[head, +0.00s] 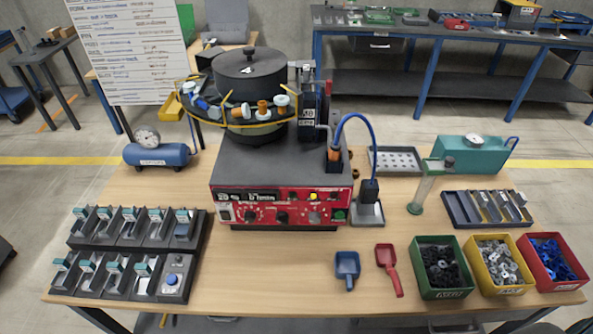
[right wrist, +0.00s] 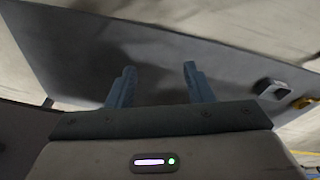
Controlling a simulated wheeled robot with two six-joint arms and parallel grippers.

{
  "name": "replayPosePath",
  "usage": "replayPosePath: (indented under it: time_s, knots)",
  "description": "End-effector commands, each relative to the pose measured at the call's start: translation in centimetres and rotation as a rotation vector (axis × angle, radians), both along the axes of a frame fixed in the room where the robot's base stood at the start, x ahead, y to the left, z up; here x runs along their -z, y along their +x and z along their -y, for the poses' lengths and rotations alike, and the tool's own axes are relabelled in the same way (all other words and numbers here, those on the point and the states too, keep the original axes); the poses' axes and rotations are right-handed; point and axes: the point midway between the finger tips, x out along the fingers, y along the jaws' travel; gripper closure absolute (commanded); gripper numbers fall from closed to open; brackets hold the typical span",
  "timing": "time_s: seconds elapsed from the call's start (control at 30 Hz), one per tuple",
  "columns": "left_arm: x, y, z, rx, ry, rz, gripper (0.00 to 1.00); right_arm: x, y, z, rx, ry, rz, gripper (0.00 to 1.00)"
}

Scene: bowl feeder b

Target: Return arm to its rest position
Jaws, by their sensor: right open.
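My right gripper (right wrist: 158,84) shows in the right wrist view with its two blue-grey fingers apart and nothing between them. It is away from the bench objects; a dark grey flat panel fills the view beyond the fingers. Neither gripper shows in the head view, and no arm reaches over the bench there. My left gripper is out of view.
The wooden bench (head: 210,284) carries a bowl feeder (head: 250,85) on a red-fronted control box (head: 285,208). Green (head: 444,293), yellow (head: 502,289) and red (head: 556,284) bins stand front right. A blue scoop (head: 347,266) and a red scoop (head: 386,256) lie at the front.

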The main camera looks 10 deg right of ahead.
Motion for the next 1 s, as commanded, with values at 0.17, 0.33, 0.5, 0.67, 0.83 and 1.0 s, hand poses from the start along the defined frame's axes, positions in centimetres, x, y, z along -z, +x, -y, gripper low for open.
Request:
replayPosePath:
  time_s: [0.17, 0.33, 0.5, 0.67, 0.83, 1.0]
  knots:
    - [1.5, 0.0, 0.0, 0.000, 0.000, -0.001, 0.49, 10.1, -4.6, 0.7, 0.011, 0.003, -0.044, 0.53]
    - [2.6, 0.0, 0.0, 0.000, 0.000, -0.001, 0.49, 17.4, -10.3, 1.2, 0.021, 0.006, -0.079, 0.53]
    - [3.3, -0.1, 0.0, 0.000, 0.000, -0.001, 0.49, 21.7, -15.6, 1.3, 0.026, 0.009, -0.102, 0.53]
    - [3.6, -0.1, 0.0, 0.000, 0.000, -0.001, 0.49, 23.3, -18.3, 1.3, 0.029, 0.011, -0.111, 0.53]
    - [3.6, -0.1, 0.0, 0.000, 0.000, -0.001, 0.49, 23.5, -19.0, 1.3, 0.030, 0.011, -0.112, 0.53]
    - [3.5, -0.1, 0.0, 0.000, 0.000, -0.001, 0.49, 23.5, -19.0, 1.3, 0.030, 0.010, -0.113, 0.53]
